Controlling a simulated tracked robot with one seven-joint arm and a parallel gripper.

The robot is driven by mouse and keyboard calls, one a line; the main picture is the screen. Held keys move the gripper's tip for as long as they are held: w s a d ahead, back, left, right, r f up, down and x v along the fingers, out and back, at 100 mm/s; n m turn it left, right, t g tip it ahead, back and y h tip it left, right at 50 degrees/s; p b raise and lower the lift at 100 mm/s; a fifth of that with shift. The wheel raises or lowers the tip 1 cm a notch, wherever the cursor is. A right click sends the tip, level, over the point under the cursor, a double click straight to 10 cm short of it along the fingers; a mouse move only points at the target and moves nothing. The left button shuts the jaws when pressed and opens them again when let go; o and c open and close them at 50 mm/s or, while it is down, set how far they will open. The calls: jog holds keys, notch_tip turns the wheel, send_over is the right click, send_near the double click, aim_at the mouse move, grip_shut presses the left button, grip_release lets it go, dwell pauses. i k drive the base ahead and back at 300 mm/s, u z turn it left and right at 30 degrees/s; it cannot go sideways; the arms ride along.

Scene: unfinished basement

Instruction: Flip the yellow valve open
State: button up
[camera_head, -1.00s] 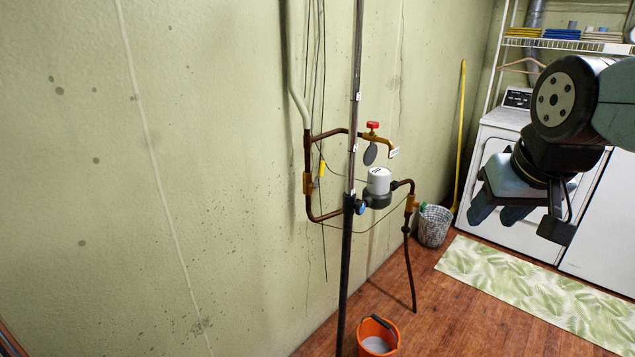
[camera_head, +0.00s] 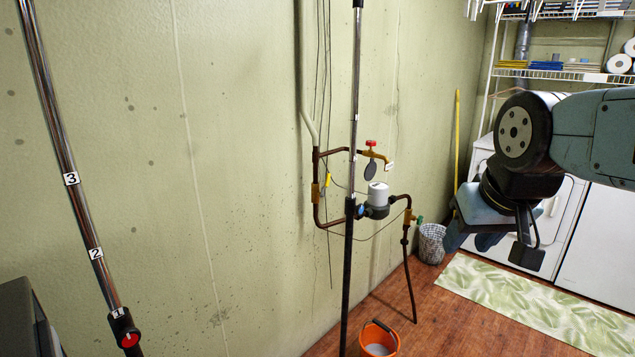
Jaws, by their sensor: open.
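The yellow valve handle (camera_head: 327,180) is a small lever beside a brass valve body (camera_head: 316,193) on the left vertical copper pipe, against the green wall. It looks roughly upright, slightly tilted. My gripper (camera_head: 472,240) hangs at the right, in front of the washer, with its fingers pointing down. It is open and empty, well to the right of the yellow valve and apart from it.
A dark vertical pole (camera_head: 350,260) stands just right of the valve. A red-handled tap (camera_head: 371,143) and a white-capped meter (camera_head: 377,194) sit on the pipes. An orange bucket (camera_head: 379,340) and wire basket (camera_head: 431,243) stand on the floor. A numbered pole (camera_head: 70,180) is at left.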

aim_at(328, 176)
jog(key=u, duration=0.1)
jog(key=i, duration=1)
jog(key=z, duration=0.05)
